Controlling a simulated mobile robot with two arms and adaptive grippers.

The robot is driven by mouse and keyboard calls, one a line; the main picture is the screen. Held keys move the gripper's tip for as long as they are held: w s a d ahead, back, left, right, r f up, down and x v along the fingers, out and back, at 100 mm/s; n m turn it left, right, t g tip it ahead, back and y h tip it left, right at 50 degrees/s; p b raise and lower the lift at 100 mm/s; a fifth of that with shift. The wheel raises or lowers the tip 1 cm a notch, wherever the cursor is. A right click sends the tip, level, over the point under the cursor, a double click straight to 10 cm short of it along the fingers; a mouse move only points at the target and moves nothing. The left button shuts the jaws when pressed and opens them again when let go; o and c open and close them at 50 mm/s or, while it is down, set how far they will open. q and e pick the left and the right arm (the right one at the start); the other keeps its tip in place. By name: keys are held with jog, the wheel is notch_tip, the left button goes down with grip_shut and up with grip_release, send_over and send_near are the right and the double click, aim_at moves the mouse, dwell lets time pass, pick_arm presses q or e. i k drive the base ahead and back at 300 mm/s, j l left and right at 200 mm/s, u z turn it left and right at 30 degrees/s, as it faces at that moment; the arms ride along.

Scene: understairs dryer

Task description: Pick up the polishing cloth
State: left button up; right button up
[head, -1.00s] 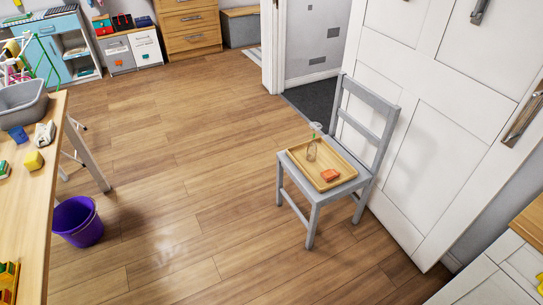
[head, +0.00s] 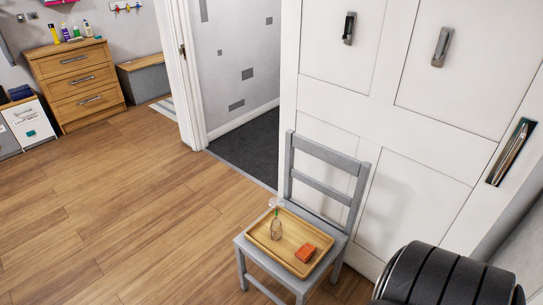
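A small orange folded item (head: 305,252), which looks like the polishing cloth though I cannot be certain, lies on a wooden tray (head: 258,239). It sits towards the tray's right corner. A small clear bottle (head: 276,229) stands on the same tray, to the left of the orange item. The tray rests on the seat of a grey chair (head: 353,206). Neither of my grippers is in view.
White panelled doors (head: 415,155) stand right behind the chair. A dark-floored doorway (head: 245,145) opens behind it to the left. A wooden drawer unit (head: 78,85) stands at the back left. The wooden floor (head: 130,215) left of the chair is clear. A black part of mine fills the lower right.

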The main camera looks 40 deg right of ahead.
aim_at(307, 251)
jog(key=i+j+z, duration=0.1)
jog(key=i+z, duration=0.2)
jog(key=i, duration=0.25)
jog(key=i+j+z, duration=0.3)
jog(key=i, duration=0.2)
